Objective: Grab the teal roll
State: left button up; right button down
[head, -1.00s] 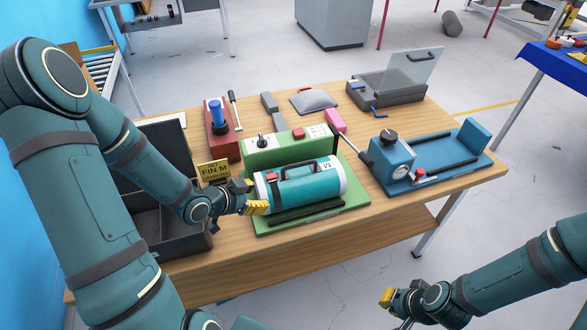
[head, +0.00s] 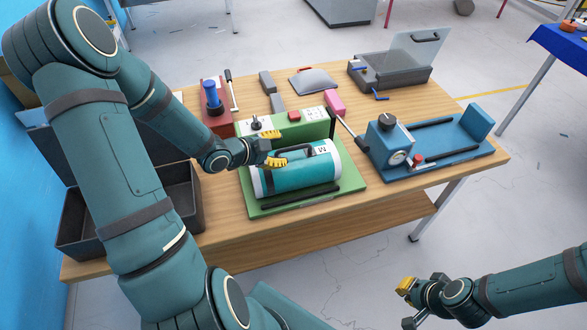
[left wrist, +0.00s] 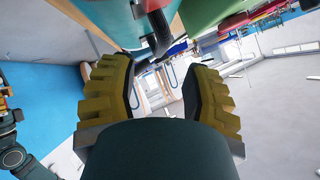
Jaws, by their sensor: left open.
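The teal roll (head: 295,176) has white ends and a black handle on top. It lies on the green machine bed (head: 350,178). My left gripper (head: 274,148) is open at the roll's upper left, its yellow fingertips apart near the left end of the handle. In the left wrist view the gripper (left wrist: 160,92) has its fingers spread. The roll (left wrist: 115,18) shows at the top edge there, with the black handle (left wrist: 155,25) toward the gap between the fingers, not gripped. My right gripper (head: 408,300) is away from the table at lower right; its jaw state is unclear.
A blue machine (head: 450,145) stands to the right, with a dark lever between it and the roll. An open dark box (head: 180,190) is at the left. A red stand (head: 216,118) and a grey tray (head: 400,76) are behind.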

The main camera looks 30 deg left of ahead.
aim_at(291, 148)
pick_arm(q)
jog(key=x, duration=0.5)
jog(key=shift+w+f, duration=0.1)
jog(key=shift+w, duration=0.1)
grip_shut()
